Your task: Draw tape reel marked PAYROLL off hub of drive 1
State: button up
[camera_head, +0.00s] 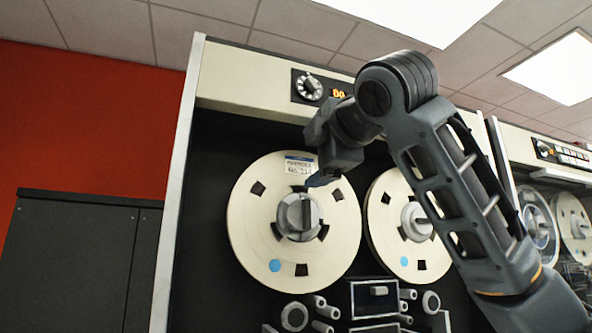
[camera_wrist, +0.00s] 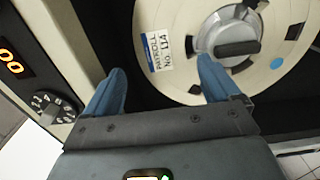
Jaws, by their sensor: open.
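The cream PAYROLL reel (camera_head: 250,225) sits on the left hub (camera_head: 297,216) of the drive in the head view. Its white and blue label, reading PAYROLL and a number, is near the top of the reel and faces me in the wrist view (camera_wrist: 152,52). The grey hub knob has a dark raised bar (camera_wrist: 237,48). My gripper (camera_wrist: 160,66) is open and empty. In the wrist view one blue finger lies outside the reel's rim, and the other overlaps the hub's edge; I cannot tell if it touches. In the head view my gripper (camera_head: 322,180) is at the reel's upper right.
A second cream reel (camera_head: 383,245) stands close at right on the same drive. A rotary dial (camera_head: 308,87) and a lit orange display (camera_head: 338,94) are above. Rollers and tape guides (camera_head: 375,297) are below. Another drive (camera_head: 560,150) stands further right, a dark cabinet (camera_head: 75,270) left.

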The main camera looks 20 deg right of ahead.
aim_at(300, 166)
jog(key=shift+w+p, duration=1.25)
jog(key=shift+w, duration=2.7)
jog(key=c, duration=1.2)
jog(key=shift+r, duration=0.15)
jog(key=s+b, duration=0.1)
jog(key=s, duration=0.6)
jog(key=shift+s, duration=0.4)
jog(key=s, duration=1)
jog(key=shift+s+b, duration=0.4)
jog(key=shift+b, duration=0.05)
dwell(0.3)
